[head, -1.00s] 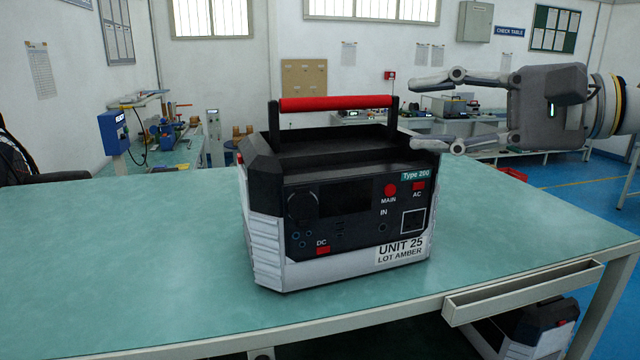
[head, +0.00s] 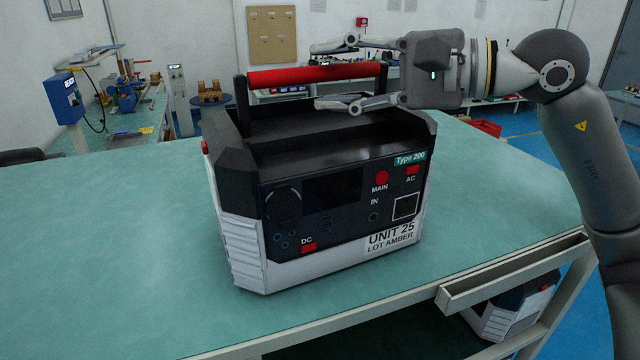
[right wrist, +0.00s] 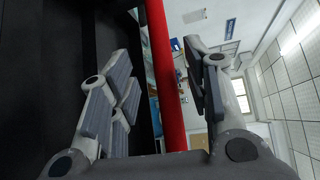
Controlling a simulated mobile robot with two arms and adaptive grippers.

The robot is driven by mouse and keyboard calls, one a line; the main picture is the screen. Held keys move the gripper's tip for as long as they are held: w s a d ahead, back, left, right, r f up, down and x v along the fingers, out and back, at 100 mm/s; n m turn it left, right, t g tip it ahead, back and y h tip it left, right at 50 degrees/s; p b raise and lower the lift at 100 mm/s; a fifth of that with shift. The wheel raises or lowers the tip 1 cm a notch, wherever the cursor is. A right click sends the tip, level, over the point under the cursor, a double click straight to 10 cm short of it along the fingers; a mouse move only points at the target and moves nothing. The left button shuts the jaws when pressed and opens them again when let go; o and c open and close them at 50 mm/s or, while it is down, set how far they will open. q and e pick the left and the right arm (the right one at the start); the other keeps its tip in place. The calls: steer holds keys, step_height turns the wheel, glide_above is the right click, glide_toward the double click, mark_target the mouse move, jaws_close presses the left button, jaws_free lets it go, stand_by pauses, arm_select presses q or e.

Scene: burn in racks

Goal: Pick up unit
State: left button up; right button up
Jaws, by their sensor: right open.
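The unit (head: 330,215), a black and light-grey box labelled UNIT 25, LOT AMBER, stands upright on the green table. Its red carry handle (head: 290,76) spans the top between two black posts. My right gripper (head: 320,75) comes in from the right at handle height, with one finger above the bar and one below in the head view. It is open. In the right wrist view, the red handle (right wrist: 164,75) runs between the spread fingers (right wrist: 165,70), with a gap on each side. My left gripper is not in view.
The green table (head: 110,240) is clear to the left of the unit. A shallow metal tray (head: 510,275) is at its front right edge, with another similar unit (head: 510,310) below. A blue box (head: 65,105) stands by the back bench.

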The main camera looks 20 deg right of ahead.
mark_target(317, 68)
steer(key=p+x, duration=0.1)
steer(key=x, duration=0.2)
steer(key=shift+w+r+p, duration=0.2)
steer(key=shift+r+p, duration=0.05)
steer(key=shift+p, duration=0.15)
steer(key=shift+w+a+f, duration=0.2)
steer(key=shift+w+a, duration=0.05)
steer(key=shift+a, duration=0.05)
steer(key=shift+d, duration=0.1)
steer(key=shift+c, duration=1)
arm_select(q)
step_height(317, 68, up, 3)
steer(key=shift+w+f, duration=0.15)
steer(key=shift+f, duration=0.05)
arm_select(e)
jaws_close()
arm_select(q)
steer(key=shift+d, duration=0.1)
arm_select(e)
steer(key=shift+s+r, duration=0.1)
steer(key=shift+r, duration=0.3)
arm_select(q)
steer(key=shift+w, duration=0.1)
